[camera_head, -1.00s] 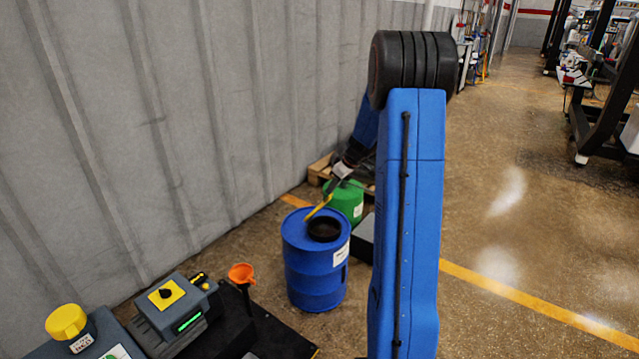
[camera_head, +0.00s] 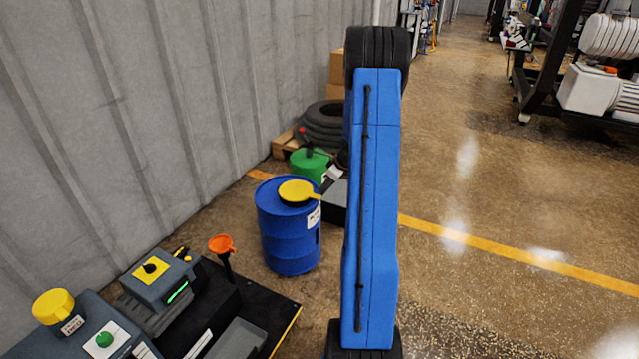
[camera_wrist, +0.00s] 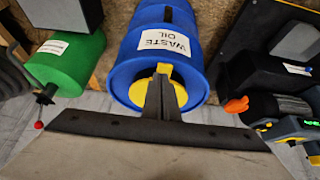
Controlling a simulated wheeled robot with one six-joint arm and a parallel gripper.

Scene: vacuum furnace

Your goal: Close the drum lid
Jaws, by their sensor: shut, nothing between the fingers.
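The blue drum (camera_head: 288,238) stands on the floor left of my arm. In the wrist view the drum (camera_wrist: 120,70) carries a "WASTE OIL" label. The shut fingers of my gripper (camera_wrist: 164,74) point at the drum top there and hide part of the yellow lid (camera_wrist: 140,92).
A wall runs along the left.

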